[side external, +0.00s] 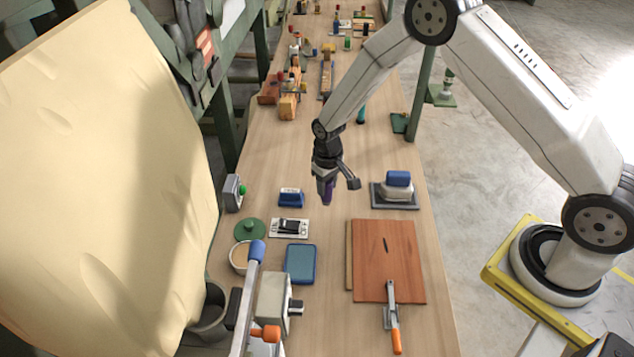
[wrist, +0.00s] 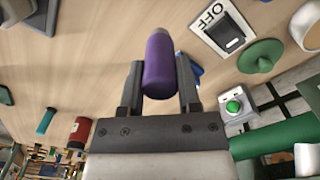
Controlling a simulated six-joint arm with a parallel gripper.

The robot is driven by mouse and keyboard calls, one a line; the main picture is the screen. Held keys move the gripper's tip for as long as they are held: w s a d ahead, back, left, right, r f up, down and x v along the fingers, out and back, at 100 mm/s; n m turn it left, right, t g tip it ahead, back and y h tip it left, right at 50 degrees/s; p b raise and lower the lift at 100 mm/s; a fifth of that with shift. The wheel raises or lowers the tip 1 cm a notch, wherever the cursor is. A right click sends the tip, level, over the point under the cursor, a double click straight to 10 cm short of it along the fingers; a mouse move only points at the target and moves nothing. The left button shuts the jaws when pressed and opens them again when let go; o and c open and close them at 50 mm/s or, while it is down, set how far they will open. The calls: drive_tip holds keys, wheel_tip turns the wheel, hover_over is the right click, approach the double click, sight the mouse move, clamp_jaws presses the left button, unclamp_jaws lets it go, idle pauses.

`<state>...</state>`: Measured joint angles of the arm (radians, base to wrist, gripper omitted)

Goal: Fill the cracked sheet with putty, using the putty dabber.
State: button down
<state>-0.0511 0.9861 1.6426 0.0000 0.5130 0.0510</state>
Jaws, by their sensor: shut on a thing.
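The reddish-brown sheet (side external: 372,275) lies flat at the right of the bench, with a short dark crack (side external: 385,244) in its upper middle. My gripper (side external: 326,182) is above the bench, behind and left of the sheet, and apart from it. It is shut on a purple-handled tool, seemingly the putty dabber (wrist: 158,68), whose grey end points away from the jaws in the wrist view. A round tub (side external: 239,257) with pale contents, likely the putty, stands open at the bench's left edge. A green knobbed lid (side external: 250,229) lies beside it.
An orange-handled clamp (side external: 393,318) reaches over the sheet's front edge. A blue-topped block (side external: 398,180) sits on a dark plate behind the sheet. A switch plate marked OFF (side external: 289,228), a blue pad (side external: 300,264) and a blue-handled lever (side external: 253,275) stand left.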

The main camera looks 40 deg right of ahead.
idle(0.3)
drive_tip(key=w+a+r, duration=0.1)
drive_tip(key=a+r, duration=0.1)
drive_tip(key=a, duration=1)
drive_tip(key=w+a+r, duration=0.1)
drive_tip(key=a+r, duration=0.1)
drive_tip(key=a, duration=1)
drive_tip(key=shift+r, duration=0.3)
drive_tip(key=shift+w+f, duration=0.1)
drive_tip(key=shift+f, duration=0.15)
drive_tip(key=shift+f, duration=2.75)
drive_tip(key=shift+f, duration=0.65)
drive_tip(key=shift+r, duration=0.1)
wheel_tip(320, 180, up, 7)
idle(0.5)
